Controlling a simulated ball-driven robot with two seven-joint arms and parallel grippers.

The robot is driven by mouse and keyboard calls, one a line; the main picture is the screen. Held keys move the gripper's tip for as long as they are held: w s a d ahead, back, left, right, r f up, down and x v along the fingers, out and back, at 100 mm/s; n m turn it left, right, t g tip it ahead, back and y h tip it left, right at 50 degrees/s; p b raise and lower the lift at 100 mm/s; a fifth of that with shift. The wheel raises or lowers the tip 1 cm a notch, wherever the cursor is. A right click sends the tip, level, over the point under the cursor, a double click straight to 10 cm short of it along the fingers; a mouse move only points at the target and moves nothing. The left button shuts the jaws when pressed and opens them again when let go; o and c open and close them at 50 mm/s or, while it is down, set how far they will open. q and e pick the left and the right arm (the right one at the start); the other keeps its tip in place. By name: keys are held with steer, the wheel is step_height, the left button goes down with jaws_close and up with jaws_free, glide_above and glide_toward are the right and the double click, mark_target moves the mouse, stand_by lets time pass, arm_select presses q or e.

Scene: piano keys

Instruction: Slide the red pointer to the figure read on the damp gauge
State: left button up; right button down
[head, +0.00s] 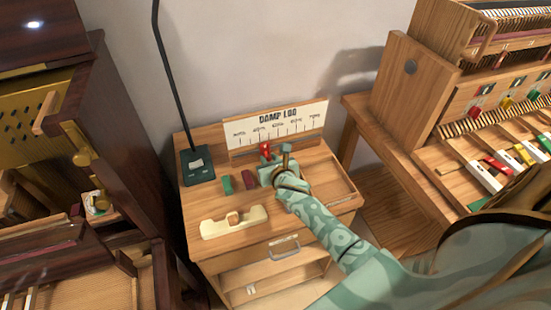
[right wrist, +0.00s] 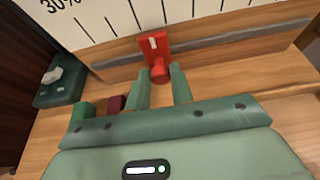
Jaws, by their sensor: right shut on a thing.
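The red pointer (head: 265,149) stands on a rail below the DAMP LOG scale board (head: 276,126), under the left-middle part of the scale. Its exact mark is hard to read. In the right wrist view the red pointer (right wrist: 155,44) shows a plate with a white stripe and a round knob. My right gripper (right wrist: 163,77) has its two green fingers shut on that knob. In the head view my right gripper (head: 267,161) reaches it from the front right. I cannot make out a damp gauge with a readable figure. My left gripper is not in view.
A green block (head: 227,185) and a dark red block (head: 248,179) stand left of my gripper. A cream holder (head: 234,222) lies at the desk's front. A dark lamp base (head: 197,165) is at the back left. Wooden keyboard cabinets flank the desk.

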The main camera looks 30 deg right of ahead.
steer(key=a, duration=0.2)
steer(key=w+a, duration=0.1)
steer(key=a, duration=0.1)
steer(key=shift+f, duration=0.1)
steer(key=c, duration=1.3)
jaws_free()
steer(key=shift+o, duration=0.2)
steer(key=shift+s, duration=0.1)
steer(key=shift+s+r, duration=0.25)
steer(key=p+v, duration=0.5)
steer(key=v, duration=1)
steer(key=shift+s+a, duration=0.2)
steer(key=shift+s, duration=0.15)
